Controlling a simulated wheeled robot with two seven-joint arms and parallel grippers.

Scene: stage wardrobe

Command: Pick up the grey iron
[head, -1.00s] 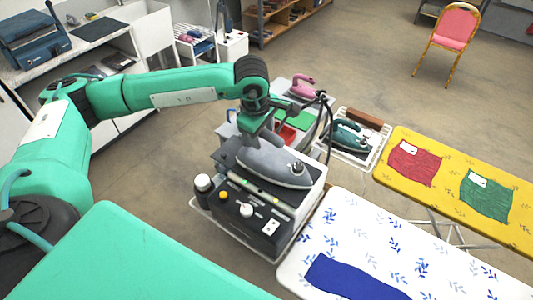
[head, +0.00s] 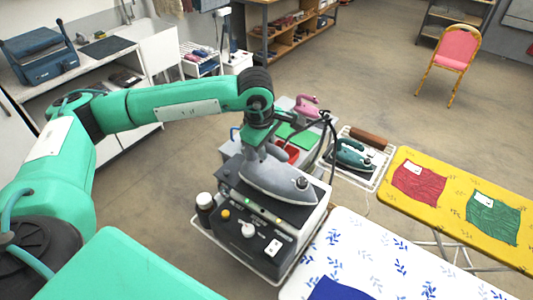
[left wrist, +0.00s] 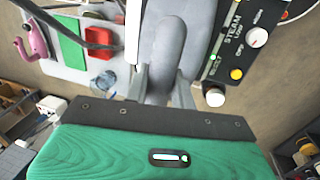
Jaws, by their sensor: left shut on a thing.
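The grey iron (head: 280,182) sits on top of the black-and-white steam station (head: 247,228), its rounded nose toward the right. My left gripper (head: 263,146) comes down on it from above and is shut on its handle. In the left wrist view, the fingers (left wrist: 162,82) lie on both sides of the grey handle of the iron (left wrist: 172,25). The iron appears to rest on the station; I cannot tell of any gap under it. My right gripper is not in view.
A teal iron (head: 352,154) stands on a white rack right of the station, and a pink iron (head: 307,104) stands behind. A dark cord (head: 331,140) rises beside the grey iron. A white patterned ironing board (head: 375,255) and a yellow one (head: 420,210) lie to the right. A dark bottle (head: 205,208) stands at the station's left.

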